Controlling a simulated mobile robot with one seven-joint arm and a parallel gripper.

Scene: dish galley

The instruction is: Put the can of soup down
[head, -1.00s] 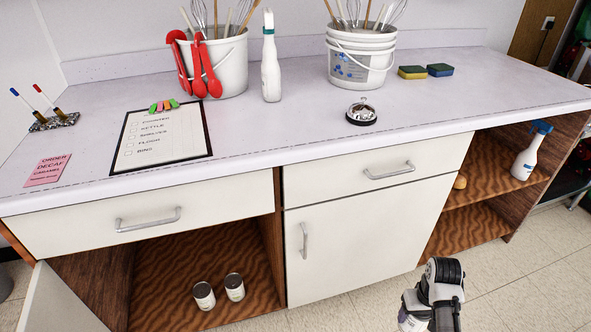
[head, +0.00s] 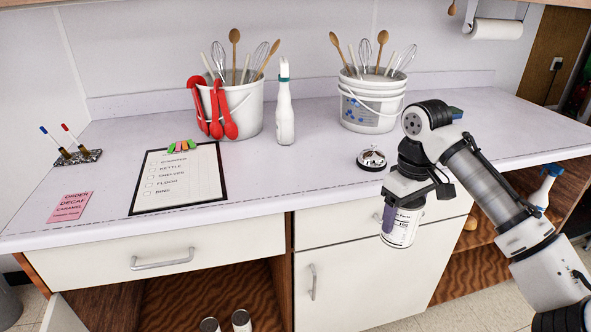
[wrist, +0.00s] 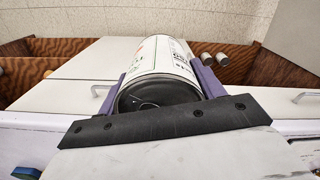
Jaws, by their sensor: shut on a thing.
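The can of soup (head: 400,228) has a white label and hangs upright in my gripper (head: 388,218), in front of the counter's front edge and the right-hand drawer. In the wrist view the can (wrist: 160,62) sits between the two purple fingers, which press on its sides. My gripper (wrist: 160,80) is shut on it. The white counter top (head: 290,180) lies behind the can.
On the counter are a service bell (head: 372,158), a clipboard (head: 180,178), a spray bottle (head: 284,110), a left utensil bucket (head: 245,115) and a right one (head: 372,105). Bare counter lies between clipboard and bell. Open shelves with a spray bottle (head: 545,188) are at right.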

